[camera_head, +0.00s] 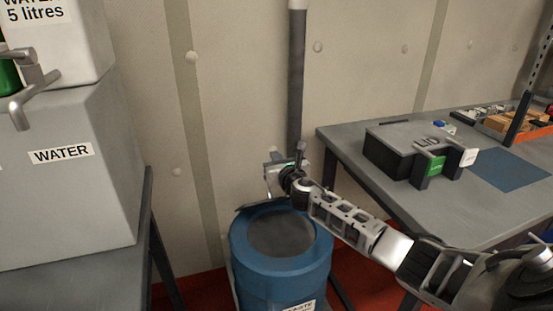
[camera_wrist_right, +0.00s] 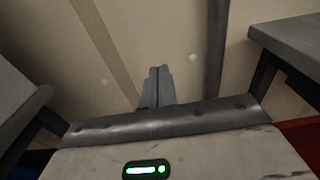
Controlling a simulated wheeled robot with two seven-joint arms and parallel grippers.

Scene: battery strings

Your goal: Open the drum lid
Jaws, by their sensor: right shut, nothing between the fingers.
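The blue drum (camera_head: 280,278) stands on the floor between two tables, with a pale label on its front. Its top is a broad blue ring around a dark round area (camera_head: 281,233). I cannot tell for sure whether that area is an opening or a dark surface. A thin dark plate edge (camera_head: 248,206) shows at the drum's rear left rim, possibly the lid. My right gripper (camera_head: 269,174) is above the drum's back edge, near the wall. In the right wrist view its fingers (camera_wrist_right: 157,75) are closed together, empty, and point towards the wall. My left gripper is not in view.
A grey pipe (camera_head: 297,80) runs up the wall behind the drum. At the left, WATER containers (camera_head: 62,185) stand on a table. The right table (camera_head: 350,142) holds a black-grey box (camera_head: 398,148), a blue mat (camera_head: 510,170) and an orange tray.

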